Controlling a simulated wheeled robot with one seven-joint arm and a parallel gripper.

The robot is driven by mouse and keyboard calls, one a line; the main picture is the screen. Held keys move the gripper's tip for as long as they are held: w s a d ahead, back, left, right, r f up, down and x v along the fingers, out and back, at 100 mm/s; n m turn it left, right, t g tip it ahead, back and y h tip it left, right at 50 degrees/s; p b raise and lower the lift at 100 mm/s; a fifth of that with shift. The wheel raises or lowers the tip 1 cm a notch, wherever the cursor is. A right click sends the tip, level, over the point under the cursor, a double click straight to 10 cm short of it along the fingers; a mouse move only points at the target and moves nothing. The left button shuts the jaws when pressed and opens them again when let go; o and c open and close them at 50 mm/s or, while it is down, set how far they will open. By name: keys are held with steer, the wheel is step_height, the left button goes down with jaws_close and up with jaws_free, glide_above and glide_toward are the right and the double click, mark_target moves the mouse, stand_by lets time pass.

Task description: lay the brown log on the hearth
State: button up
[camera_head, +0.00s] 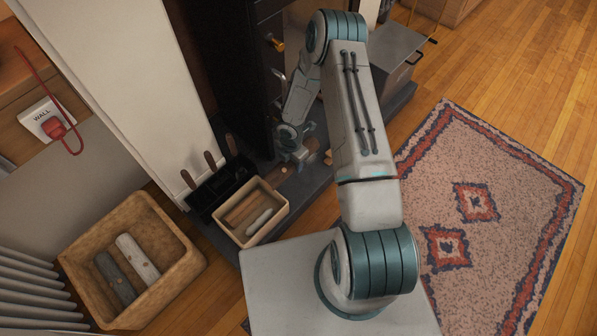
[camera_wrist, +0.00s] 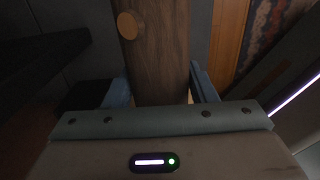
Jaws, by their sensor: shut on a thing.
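The brown log (camera_wrist: 160,50) is between the two fingers of my gripper (camera_wrist: 160,88) in the wrist view, and the fingers are shut on it. A round tan knot or cut stub shows on its side. In the head view my gripper (camera_head: 298,156) is low, close to the dark grey hearth (camera_head: 312,185) in front of the black stove. Only small tan and brown bits of wood show beside the gripper there. My arm and gripper hide much of that spot, and I cannot tell whether the log touches the hearth.
A small wooden box (camera_head: 272,222) with logs stands left of my gripper, by a black holder (camera_head: 213,192) with wooden handles. A tan crate (camera_head: 178,275) holds a grey and a whitish log. A grey metal box (camera_head: 392,48) stands behind. A patterned rug (camera_head: 500,160) lies right.

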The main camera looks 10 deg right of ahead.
steer(key=w+d, duration=0.2)
steer(key=d, duration=0.1)
steer(key=b, duration=0.3)
glide_above(298, 176)
step_height(298, 176, down, 6)
steer(key=shift+a+r, duration=0.1)
step_height(298, 176, down, 6)
steer(key=shift+r+b, duration=0.15)
steer(key=shift+b, duration=0.95)
steer(key=shift+d, duration=0.2)
steer(key=o, duration=1.2)
steer(key=shift+o, duration=0.2)
